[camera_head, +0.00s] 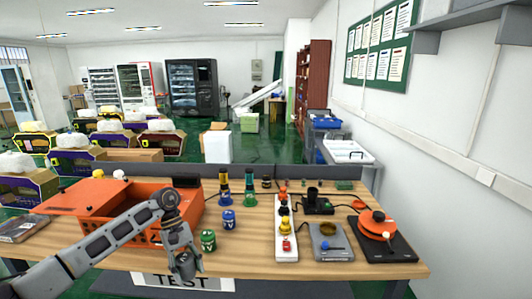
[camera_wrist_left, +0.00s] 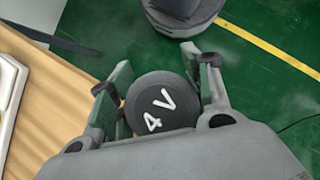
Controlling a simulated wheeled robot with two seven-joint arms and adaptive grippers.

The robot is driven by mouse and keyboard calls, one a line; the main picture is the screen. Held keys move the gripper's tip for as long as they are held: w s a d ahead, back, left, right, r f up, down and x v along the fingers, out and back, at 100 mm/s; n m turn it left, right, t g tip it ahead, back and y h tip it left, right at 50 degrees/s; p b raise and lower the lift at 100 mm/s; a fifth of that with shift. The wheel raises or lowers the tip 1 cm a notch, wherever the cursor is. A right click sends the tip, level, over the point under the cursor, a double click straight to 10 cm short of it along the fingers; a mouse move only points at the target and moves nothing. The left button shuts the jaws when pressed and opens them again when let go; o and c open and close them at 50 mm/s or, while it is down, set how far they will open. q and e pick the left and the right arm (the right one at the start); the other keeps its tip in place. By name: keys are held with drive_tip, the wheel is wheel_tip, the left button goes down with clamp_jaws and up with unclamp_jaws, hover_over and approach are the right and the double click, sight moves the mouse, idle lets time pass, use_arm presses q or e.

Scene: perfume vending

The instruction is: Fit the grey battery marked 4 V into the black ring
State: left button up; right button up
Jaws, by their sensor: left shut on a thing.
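My left gripper (camera_head: 184,265) is shut on the grey battery (camera_head: 186,262) near the front edge of the table. In the left wrist view the battery's round dark end (camera_wrist_left: 160,104), marked 4 V in white, sits between the two fingers (camera_wrist_left: 160,100). A black upright cup-like holder (camera_head: 313,194) stands on a black base at the back right of the table. I cannot tell which of these is the black ring. My right gripper is not in view.
An orange box (camera_head: 110,198) fills the table's left. A green battery (camera_head: 208,240) and a blue battery (camera_head: 228,219) stand close to my left gripper. A white strip (camera_head: 286,245) with coloured knobs and an orange disc (camera_head: 375,222) on a black base lie right. Bare wood (camera_head: 250,245) lies between.

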sight(182, 276)
use_arm(q)
drive_tip(key=s+f+m, duration=0.1)
drive_tip(key=s+a+f+m+g+y, duration=0.1)
drive_tip(key=m, duration=0.1)
drive_tip(key=shift+a+m+y, duration=0.15)
drive_tip(key=shift+m+y, duration=0.15)
drive_tip(key=s+d+f+m+y, duration=0.2)
drive_tip(key=s+d+f+m, duration=0.1)
drive_tip(key=f, duration=0.4)
drive_tip(key=shift+s+d+m, duration=0.15)
drive_tip(key=shift+s+m, duration=0.65)
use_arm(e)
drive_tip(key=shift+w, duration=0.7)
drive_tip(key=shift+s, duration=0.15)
